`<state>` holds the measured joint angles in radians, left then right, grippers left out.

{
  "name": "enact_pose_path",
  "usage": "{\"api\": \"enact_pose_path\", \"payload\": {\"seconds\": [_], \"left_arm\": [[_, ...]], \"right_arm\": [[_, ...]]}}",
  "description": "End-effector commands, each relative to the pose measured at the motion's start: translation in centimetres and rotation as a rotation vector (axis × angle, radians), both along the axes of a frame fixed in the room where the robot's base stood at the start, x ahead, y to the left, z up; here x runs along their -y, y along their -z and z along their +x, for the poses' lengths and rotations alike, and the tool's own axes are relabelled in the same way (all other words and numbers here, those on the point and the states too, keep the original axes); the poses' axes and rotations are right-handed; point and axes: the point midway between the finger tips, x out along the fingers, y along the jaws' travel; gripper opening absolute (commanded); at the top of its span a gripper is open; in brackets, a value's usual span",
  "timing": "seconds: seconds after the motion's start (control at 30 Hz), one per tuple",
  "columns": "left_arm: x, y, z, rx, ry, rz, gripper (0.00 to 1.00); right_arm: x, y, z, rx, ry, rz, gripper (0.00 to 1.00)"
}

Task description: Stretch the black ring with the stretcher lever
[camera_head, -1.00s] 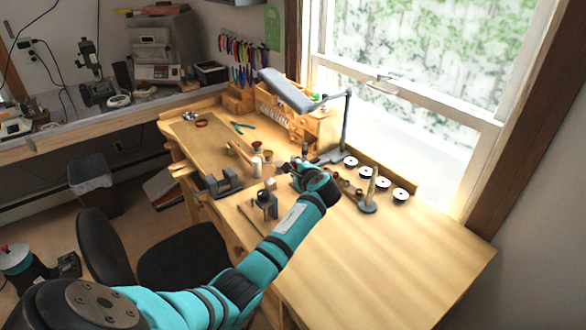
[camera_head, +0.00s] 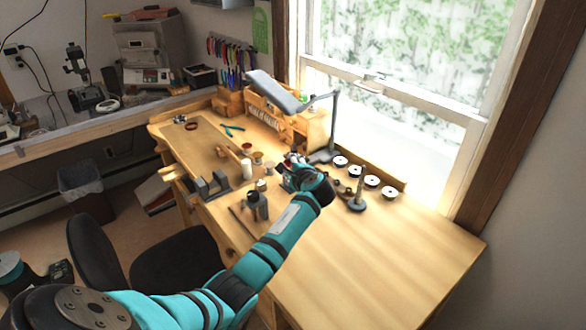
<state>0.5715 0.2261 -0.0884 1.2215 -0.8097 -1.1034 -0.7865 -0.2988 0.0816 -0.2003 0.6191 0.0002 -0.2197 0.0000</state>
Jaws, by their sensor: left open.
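My left gripper (camera_head: 291,163) reaches over the middle of the wooden workbench (camera_head: 370,270), beyond its teal wrist. It is small in view and partly hidden by the wrist; it is open. A dark metal tool with an upright post (camera_head: 257,205) stands on the bench just left of and nearer than the gripper; it may be the stretcher, but I cannot tell for sure. I cannot make out the black ring or a lever. My right gripper is not in view.
A desk lamp (camera_head: 275,92) overhangs the back. White-and-black discs (camera_head: 372,181) and a cone on a round base (camera_head: 357,197) stand right of my gripper. A grey vise-like block (camera_head: 212,187) sits at the left edge.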

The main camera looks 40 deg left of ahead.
Motion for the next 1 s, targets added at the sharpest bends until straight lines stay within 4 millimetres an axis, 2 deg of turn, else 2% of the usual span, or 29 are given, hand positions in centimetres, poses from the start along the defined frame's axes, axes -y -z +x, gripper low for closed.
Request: {"api": "enact_pose_path", "payload": {"seconds": [0.17, 0.5, 0.63, 0.8, 1.0], "left_arm": [[1.1, -0.4, -0.7, 0.0, 0.001, 0.0, 0.45], [6.8, -2.8, -4.4, 0.002, 0.006, -0.002, 0.45], [8.5, -3.5, -5.4, 0.003, 0.006, -0.001, 0.45], [9.6, -4.0, -6.2, 0.002, 0.006, -0.001, 0.45], [9.8, -4.1, -6.3, 0.001, 0.006, 0.0, 0.45]], "right_arm": [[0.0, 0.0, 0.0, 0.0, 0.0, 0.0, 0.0], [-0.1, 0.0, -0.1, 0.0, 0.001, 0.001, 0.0], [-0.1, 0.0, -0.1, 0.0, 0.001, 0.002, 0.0], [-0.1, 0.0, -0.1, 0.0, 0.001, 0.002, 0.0], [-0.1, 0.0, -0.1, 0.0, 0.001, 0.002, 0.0]]}}
